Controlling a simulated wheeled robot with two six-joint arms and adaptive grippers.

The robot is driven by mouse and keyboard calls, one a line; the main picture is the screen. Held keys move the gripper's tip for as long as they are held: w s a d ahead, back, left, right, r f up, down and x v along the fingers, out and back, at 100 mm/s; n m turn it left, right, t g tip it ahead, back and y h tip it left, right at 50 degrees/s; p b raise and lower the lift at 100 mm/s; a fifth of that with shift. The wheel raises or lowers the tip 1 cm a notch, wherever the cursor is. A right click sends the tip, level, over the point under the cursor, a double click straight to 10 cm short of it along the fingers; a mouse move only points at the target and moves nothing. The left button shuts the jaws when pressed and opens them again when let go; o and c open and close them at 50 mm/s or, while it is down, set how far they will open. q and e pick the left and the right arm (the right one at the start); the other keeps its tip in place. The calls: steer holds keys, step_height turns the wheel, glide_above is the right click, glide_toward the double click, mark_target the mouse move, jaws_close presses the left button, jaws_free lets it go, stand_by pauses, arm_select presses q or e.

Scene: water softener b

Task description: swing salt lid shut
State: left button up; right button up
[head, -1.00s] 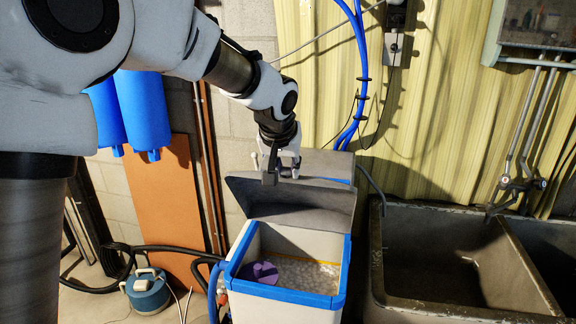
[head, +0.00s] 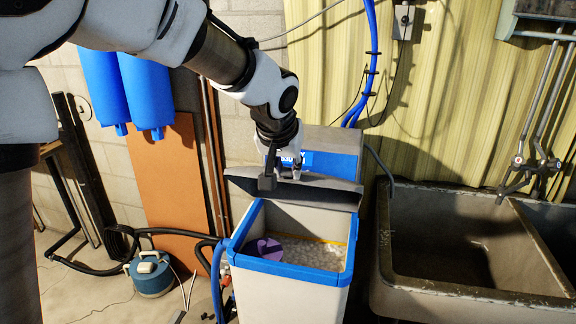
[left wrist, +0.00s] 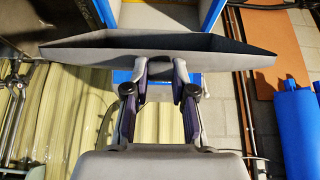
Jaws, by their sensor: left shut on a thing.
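The salt lid (head: 330,195) is a grey shallow cover at the back of the softener bin. It is partly open, tilted forward above the bin's rear edge. My left gripper (head: 283,178) is shut on the lid's edge. In the left wrist view the lid (left wrist: 105,50) spans the top, with its edge between the fingertips of the gripper (left wrist: 160,72). My right gripper is out of view.
A stone double sink (head: 440,300) stands close to the right of the bin. The softener's blue-labelled head (head: 335,163) is behind the lid. Blue filter housings (head: 148,90) hang at left. A blue canister (head: 152,275) and black hoses lie on the floor at left.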

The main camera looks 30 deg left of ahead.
arm_select(q)
steer(key=f+b, duration=0.1)
steer(key=s+f+b, duration=0.1)
steer(key=shift+s+d+f+b, duration=0.15)
steer(key=shift+s+f+b, duration=0.05)
steer(key=shift+f+b, duration=0.1)
steer(key=shift+s+d+f+b, duration=0.1)
steer(key=shift+s+f+b, duration=0.3)
steer(key=shift+f, duration=0.3)
steer(key=shift+s+d+f+b, duration=0.1)
steer(key=shift+s+f+b, duration=0.2)
steer(key=shift+f+b, duration=0.3)
steer(key=shift+s+d+f, duration=0.1)
steer(key=shift+s+f, duration=0.2)
steer(key=shift+f, duration=0.35)
steer(key=shift+s+d+f, duration=0.1)
steer(key=shift+s+f, duration=0.2)
steer(key=shift+f, duration=0.3)
steer(key=f+b, duration=0.2)
steer(key=s+f+b, duration=0.1)
steer(key=f, duration=0.1)
steer(key=shift+d+f+b, duration=0.1)
steer(key=shift+f+b, duration=0.25)
steer(key=shift+f, duration=0.05)
steer(key=shift+s+f+b, duration=0.15)
steer(key=shift+f+b, duration=0.5)
steer(key=shift+f, duration=0.3)
steer(key=shift+s+f+b, duration=0.15)
steer(key=shift+f+b, duration=0.5)
steer(key=shift+f, duration=0.3)
